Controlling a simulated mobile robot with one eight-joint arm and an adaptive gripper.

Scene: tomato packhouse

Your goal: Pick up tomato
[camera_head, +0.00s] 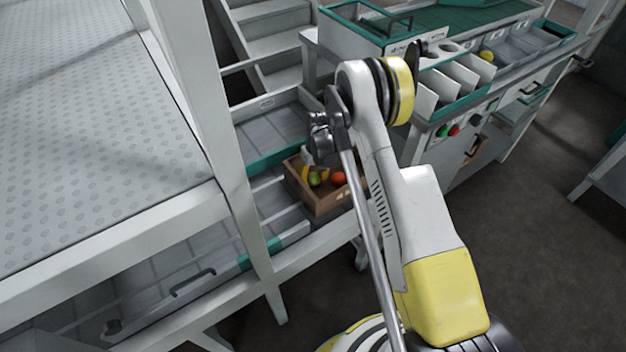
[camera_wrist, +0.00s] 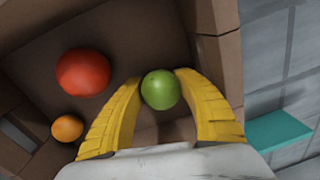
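A green tomato (camera_wrist: 160,89) is between the two yellow fingertips of my gripper (camera_wrist: 159,82) in the wrist view, with a tip against each side of it. The gripper looks shut on it; any lift off the crate floor cannot be told. In the head view my gripper (camera_head: 316,173) reaches down into a brown crate (camera_head: 335,202), and the green tomato (camera_head: 314,180) shows at its fingers. A larger red tomato (camera_wrist: 83,72) and a small orange tomato (camera_wrist: 67,127) lie apart to the left in the wrist view. The red one also shows in the head view (camera_head: 338,179).
The crate wall (camera_wrist: 219,72) stands close to the right finger. The crate sits on a grey rack shelf with teal edging (camera_head: 275,158). A sorting machine (camera_head: 455,95) with a yellow item (camera_head: 487,56) stands at the back right. A white post (camera_head: 205,120) rises left of the crate.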

